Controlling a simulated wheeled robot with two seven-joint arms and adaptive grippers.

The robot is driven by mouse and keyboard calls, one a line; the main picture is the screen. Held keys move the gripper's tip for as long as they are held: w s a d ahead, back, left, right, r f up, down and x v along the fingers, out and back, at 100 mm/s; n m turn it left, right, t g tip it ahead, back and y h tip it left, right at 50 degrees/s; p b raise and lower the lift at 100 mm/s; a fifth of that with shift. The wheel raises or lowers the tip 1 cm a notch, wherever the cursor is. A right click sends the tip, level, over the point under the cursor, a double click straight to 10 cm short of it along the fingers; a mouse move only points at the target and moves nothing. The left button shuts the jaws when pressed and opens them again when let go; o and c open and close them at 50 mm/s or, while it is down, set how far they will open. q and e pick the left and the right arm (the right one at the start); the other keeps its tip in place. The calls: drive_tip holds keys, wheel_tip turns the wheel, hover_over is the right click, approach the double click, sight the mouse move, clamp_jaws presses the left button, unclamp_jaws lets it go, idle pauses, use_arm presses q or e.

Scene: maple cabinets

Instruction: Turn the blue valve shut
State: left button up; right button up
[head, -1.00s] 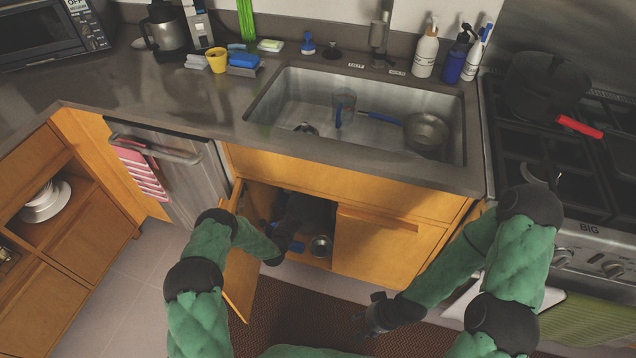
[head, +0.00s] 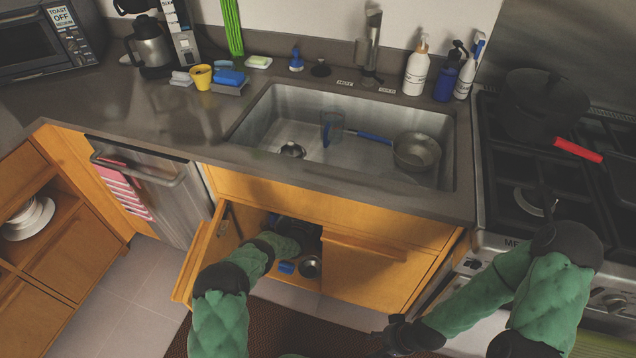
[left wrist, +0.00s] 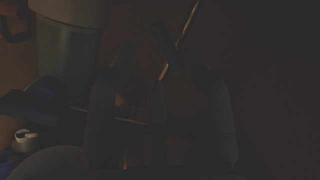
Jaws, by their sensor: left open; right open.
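The left wrist view is very dark. A small blue-grey bar (left wrist: 165,42), which looks like the blue valve's handle, is tilted next to a thin pipe (left wrist: 184,36). My left gripper (left wrist: 160,68) is open, its fingers apart on either side below the bar, and no contact shows. In the head view my left arm reaches into the open cabinet under the sink (head: 305,233), and the valve is not clearly seen there. My right gripper (head: 384,342) is open and empty, low in front of the cabinet.
The cabinet's left door (head: 200,262) is swung open beside my left arm. A blue item (head: 286,267) and a round metal thing (head: 311,266) lie on the cabinet floor. A grey container (left wrist: 68,65) stands at left in the wrist view.

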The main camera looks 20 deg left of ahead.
use_arm(q)
drive_tip(key=b+x, duration=0.2)
drive_tip(key=x, duration=0.4)
clamp_jaws()
